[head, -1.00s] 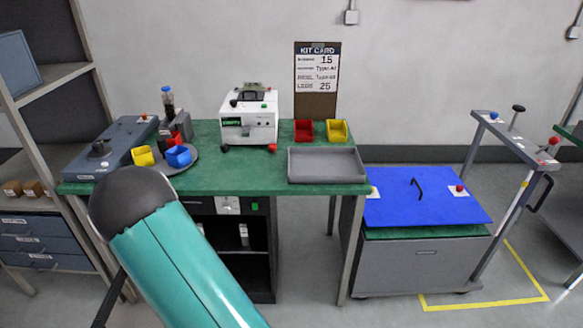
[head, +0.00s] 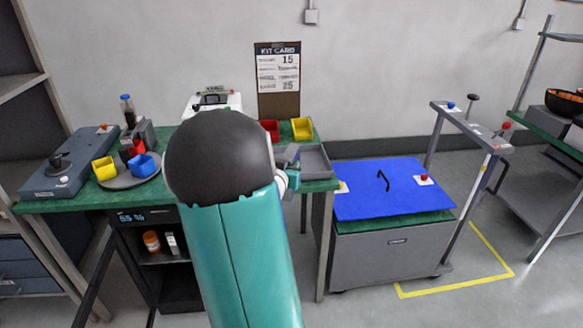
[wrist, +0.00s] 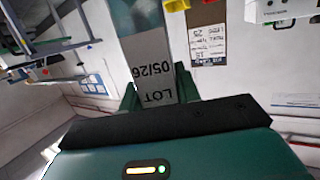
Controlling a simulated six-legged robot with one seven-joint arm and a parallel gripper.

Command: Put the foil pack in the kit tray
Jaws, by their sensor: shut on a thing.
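The foil pack (wrist: 150,62), a silvery strip printed "LOT 05/26", fills the top middle of the wrist view. My gripper (wrist: 158,88) is shut on it, with a green finger on each side; the pack's upper end runs out of that picture. In the head view my large dark arm joint and teal link cover the middle of the bench. The grey kit tray (head: 318,162) shows at the bench's right end, its left part hidden by my arm. The end of my arm shows small beside the tray's left side; its height over the tray cannot be told.
Red (head: 270,130) and yellow (head: 302,129) bins stand behind the tray. A round plate with yellow and blue (head: 143,166) bins is at left. A white machine (head: 200,102) is partly hidden. A blue-topped cart (head: 385,195) stands right of the bench.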

